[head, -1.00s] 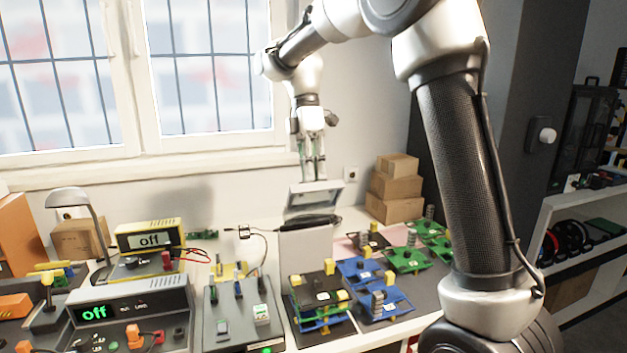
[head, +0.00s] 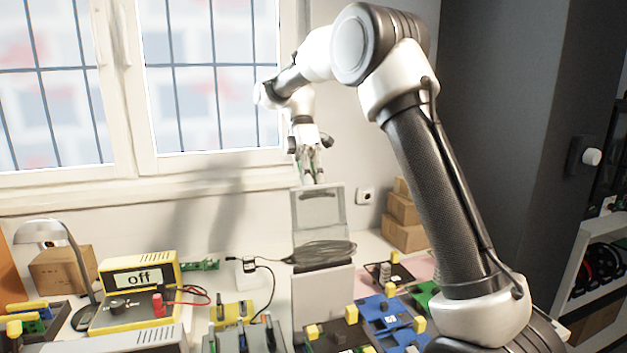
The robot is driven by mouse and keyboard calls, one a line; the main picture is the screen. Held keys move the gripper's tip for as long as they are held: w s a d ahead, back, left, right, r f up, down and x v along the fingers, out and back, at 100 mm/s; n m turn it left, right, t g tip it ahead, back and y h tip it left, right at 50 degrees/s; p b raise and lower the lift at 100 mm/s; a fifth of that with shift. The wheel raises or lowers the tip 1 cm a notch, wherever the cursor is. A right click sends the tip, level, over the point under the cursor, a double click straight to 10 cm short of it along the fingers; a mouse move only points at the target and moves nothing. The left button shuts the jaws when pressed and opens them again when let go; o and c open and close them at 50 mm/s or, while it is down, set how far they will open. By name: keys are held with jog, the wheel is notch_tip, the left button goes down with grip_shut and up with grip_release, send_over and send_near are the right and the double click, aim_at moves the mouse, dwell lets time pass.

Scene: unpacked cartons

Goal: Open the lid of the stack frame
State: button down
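The stack frame (head: 323,305) is a light grey box standing on the bench, in the lower middle of the head view. Its grey lid (head: 333,206) stands up nearly vertical above the body, with a dark patch near its upper part. A dark, mesh-like section (head: 325,252) lies between the lid and the body. My gripper (head: 311,177) points down at the lid's top edge, its fingertips touching or just above it. The fingers are small here, and I cannot tell whether they are closed on the edge.
Blue, green and black boards with yellow blocks crowd the bench right of the frame. Cardboard boxes (head: 403,234) sit behind, near a wall socket (head: 365,195).

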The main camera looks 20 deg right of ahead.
jog(key=shift+a+f+g, duration=0.1)
jog(key=shift+f+g, duration=0.6)
jog(key=shift+f, duration=0.6)
jog(key=c, duration=1.8)
grip_release()
jog(key=shift+w+f, duration=0.1)
jog(key=shift+w, duration=0.1)
jog(key=o, duration=0.8)
jog(key=shift+c, duration=0.3)
